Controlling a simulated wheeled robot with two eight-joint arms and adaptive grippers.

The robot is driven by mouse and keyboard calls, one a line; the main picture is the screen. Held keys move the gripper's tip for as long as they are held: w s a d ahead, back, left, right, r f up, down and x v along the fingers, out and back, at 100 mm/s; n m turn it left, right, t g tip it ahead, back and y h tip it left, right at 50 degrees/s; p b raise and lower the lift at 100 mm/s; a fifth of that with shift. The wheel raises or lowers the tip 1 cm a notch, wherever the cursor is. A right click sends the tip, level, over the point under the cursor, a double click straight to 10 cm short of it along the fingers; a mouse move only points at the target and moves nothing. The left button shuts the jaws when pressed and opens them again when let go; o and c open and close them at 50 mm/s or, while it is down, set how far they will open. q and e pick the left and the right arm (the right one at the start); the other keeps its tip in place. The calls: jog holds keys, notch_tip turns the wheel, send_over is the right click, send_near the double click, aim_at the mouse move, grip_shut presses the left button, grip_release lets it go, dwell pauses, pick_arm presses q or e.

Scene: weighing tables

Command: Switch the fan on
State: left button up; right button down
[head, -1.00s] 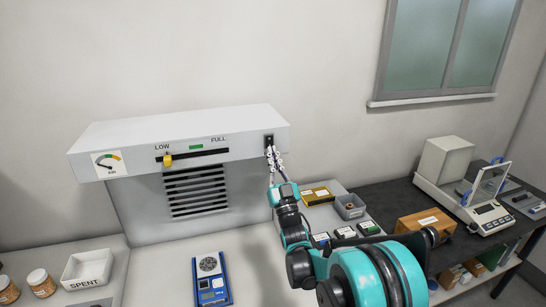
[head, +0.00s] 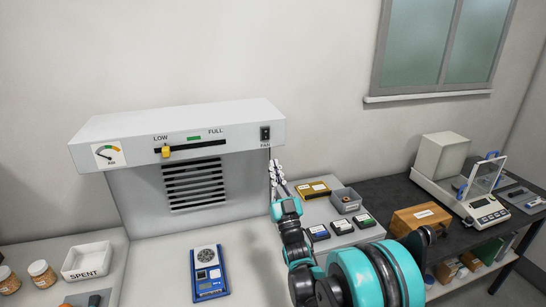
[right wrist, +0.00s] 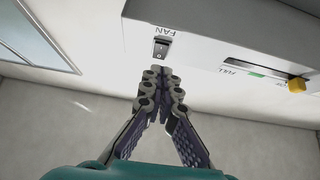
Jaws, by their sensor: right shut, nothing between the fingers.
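The fan switch (head: 265,133) is a black rocker on the right end of the grey hood's front (head: 225,143), above the label FAN. It also shows in the right wrist view (right wrist: 161,44), uncovered. My right gripper (head: 276,164) is shut and empty, below and slightly right of the switch in the head view. In the right wrist view its closed fingertips (right wrist: 161,72) point at the switch, with a small gap seeming to remain. My left gripper is not in view.
A yellow slider knob (head: 166,152) sits at LOW on the hood. A blue scale (head: 209,282) stands below the vent.

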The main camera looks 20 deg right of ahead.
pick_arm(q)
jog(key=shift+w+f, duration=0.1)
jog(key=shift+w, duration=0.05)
pick_arm(e)
jog(key=s+f, duration=0.1)
jog(key=f, duration=0.1)
jog(key=s+f, duration=0.2)
jog(key=shift+f, duration=0.25)
pick_arm(q)
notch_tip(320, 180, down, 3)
jog(key=b, duration=0.2)
jog(key=shift+b, duration=0.4)
pick_arm(e)
jog(key=s+a+f+g, duration=0.1)
jog(key=s+f+g, duration=0.8)
jog(key=s, duration=0.6)
jog(key=s+a+f+g, duration=0.1)
jog(key=s+f+g, duration=0.8)
jog(key=s, duration=0.6)
jog(key=shift+a+f+g+h, duration=0.2)
jog(key=shift+f+g+h, duration=0.15)
jog(key=shift+f, duration=0.35)
